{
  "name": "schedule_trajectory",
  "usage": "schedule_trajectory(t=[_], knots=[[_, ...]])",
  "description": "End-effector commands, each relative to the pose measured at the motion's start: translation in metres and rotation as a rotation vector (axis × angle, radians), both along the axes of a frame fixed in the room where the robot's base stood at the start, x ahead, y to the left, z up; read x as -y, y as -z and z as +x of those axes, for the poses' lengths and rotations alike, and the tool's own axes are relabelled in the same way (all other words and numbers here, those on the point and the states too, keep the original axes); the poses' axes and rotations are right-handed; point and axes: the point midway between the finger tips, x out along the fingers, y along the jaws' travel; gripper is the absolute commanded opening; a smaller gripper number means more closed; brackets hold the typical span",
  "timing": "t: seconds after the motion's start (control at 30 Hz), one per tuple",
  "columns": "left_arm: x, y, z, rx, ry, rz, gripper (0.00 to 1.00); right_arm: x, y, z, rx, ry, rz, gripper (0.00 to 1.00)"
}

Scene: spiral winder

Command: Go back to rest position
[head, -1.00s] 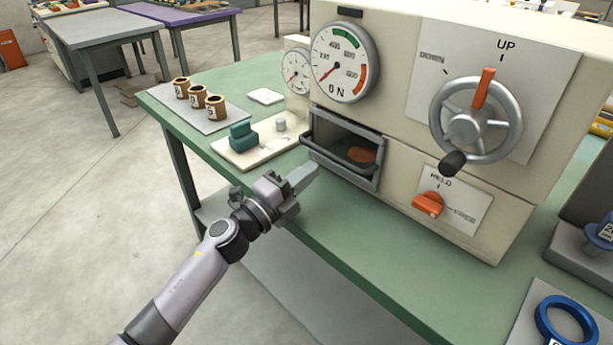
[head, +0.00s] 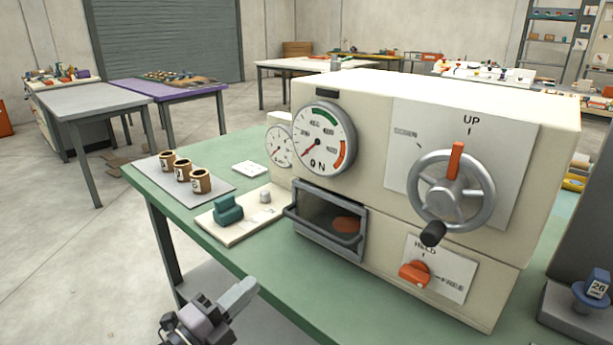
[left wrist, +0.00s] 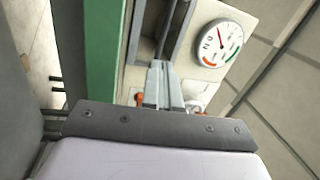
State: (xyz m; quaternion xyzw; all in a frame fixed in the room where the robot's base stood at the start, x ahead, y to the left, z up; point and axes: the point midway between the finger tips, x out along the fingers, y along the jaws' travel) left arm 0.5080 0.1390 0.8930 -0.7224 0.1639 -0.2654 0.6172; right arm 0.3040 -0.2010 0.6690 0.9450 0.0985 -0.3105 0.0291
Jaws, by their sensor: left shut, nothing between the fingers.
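My left gripper (head: 240,297) is at the bottom of the head view, in front of the green table's (head: 262,299) near edge. Its fingers are shut with nothing between them. It is clear of the cream winder machine (head: 290,240). In the left wrist view the shut fingers (left wrist: 163,84) point toward the machine's front, with the big dial (left wrist: 220,43) beyond. The machine's window drawer (head: 328,222) shows a brown-orange round thing inside. The handwheel's (head: 452,192) orange mark points up to UP. The orange knob (head: 414,273) points between HELD and FREE labels. My right gripper is out of view.
Several brown labelled cups (head: 183,171) stand on a grey mat at the table's left. A teal block (head: 228,210) sits on a cream board. A blue spool (head: 592,291) is at the right edge. Open floor (head: 80,270) lies to the left.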

Motion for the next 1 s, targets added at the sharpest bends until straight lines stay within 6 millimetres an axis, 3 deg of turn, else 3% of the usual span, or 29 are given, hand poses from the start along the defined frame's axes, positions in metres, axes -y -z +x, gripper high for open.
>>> schedule_trajectory(t=[0.13,0.27,0.4,0.6,0.77,1.0], knots=[[-0.018,0.028,-0.023,-0.229,-0.106,-0.24,0.0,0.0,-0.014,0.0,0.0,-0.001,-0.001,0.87],[-0.04,0.07,-0.057,-0.498,-0.246,-0.498,0.0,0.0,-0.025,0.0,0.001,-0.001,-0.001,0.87],[-0.057,0.118,-0.107,-0.788,-0.407,-0.752,0.0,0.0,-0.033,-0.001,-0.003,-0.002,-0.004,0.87],[-0.065,0.165,-0.177,-1.098,-0.585,-1.008,0.0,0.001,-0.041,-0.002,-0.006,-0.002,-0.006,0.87],[-0.064,0.178,-0.204,-1.204,-0.647,-1.095,0.0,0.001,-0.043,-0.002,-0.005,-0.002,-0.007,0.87],[-0.064,0.18,-0.207,-1.217,-0.654,-1.107,0.0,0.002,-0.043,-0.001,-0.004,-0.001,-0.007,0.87]])
